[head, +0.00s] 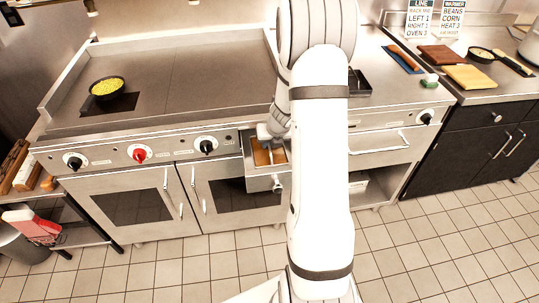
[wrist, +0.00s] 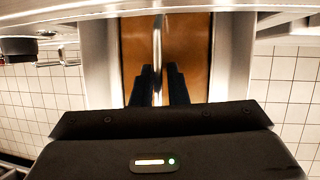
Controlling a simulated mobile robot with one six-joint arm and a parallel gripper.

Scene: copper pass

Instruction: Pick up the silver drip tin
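A silver, open-topped tin (head: 264,182) with brown inside stands out from the front of the griddle, below its control panel. I take it as the drip tin. In the wrist view its silver side wall (wrist: 101,65) and brown inside (wrist: 193,45) show, with a thin silver bar (wrist: 157,45) running down the middle. My gripper (head: 271,137) is over the tin in the head view, partly hidden by my arm. In the wrist view my gripper's dark fingers (wrist: 160,75) stand close on either side of the bar. Whether they touch it is unclear.
The griddle (head: 190,75) carries a pan of yellow corn (head: 107,88) at the left. Black knobs and a red knob (head: 137,153) line its front, with oven doors (head: 127,203) below. Boards and cloths lie on the right counter (head: 490,93). The tiled floor (head: 440,240) in front is clear.

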